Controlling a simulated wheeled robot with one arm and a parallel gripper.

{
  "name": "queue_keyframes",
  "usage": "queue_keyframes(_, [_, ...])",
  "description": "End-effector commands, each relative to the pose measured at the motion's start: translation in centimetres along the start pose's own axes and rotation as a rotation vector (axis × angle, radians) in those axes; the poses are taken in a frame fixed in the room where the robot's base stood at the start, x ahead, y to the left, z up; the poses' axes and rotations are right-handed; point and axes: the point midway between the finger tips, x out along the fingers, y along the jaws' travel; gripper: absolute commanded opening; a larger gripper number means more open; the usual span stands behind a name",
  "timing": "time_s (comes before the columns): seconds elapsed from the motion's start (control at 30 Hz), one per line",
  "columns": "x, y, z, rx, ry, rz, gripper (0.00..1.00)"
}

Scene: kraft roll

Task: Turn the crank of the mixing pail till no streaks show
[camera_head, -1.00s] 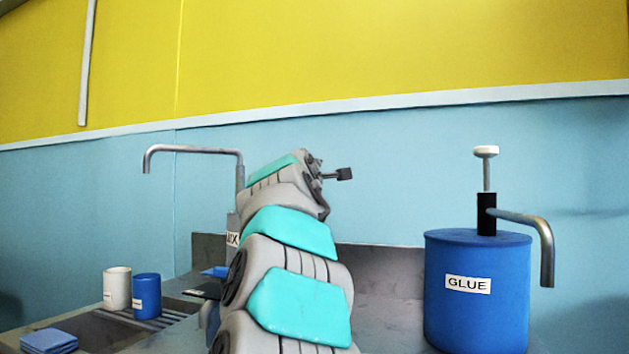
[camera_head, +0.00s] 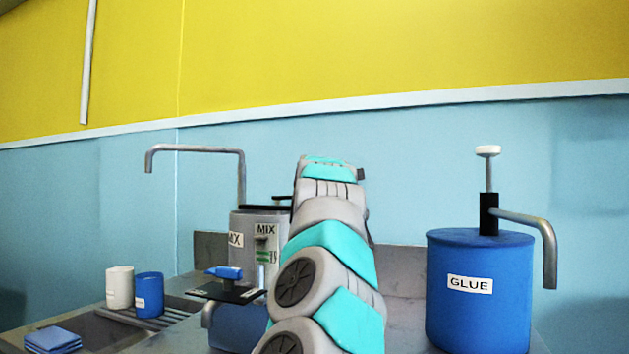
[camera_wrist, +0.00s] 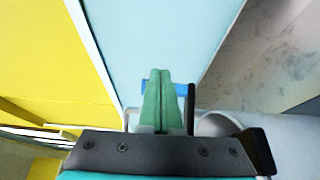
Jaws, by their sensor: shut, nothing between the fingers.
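The mixing pail (camera_head: 242,260) is a grey drum with MIX labels, left of my arm in the head view. A dark bar (camera_head: 265,208) crosses its top. My arm hides the pail's right side, and I cannot make out the whole crank. In the wrist view my gripper (camera_wrist: 158,73) has its green fingers together, with nothing between them. A blue piece (camera_wrist: 148,86) shows at the fingers and a dark upright bar (camera_wrist: 191,108) just right of them. I cannot tell whether these are crank parts or whether the fingers touch them. My gripper is hidden in the head view.
A blue GLUE drum (camera_head: 475,310) with a pump and bent spout stands at the right. A bent pipe (camera_head: 197,149) rises behind the pail. A white cup (camera_head: 120,288), a blue cup (camera_head: 149,294) and folded blue cloths (camera_head: 50,341) are at the left. A blue-handled piece (camera_head: 225,272) is before the pail.

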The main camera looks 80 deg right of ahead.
Motion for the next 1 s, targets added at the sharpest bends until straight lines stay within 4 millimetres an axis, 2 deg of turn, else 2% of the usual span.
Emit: queue_keyframes(1.0, [1.1, -0.1, -0.6, 0.0, 0.119, -0.002, 0.0])
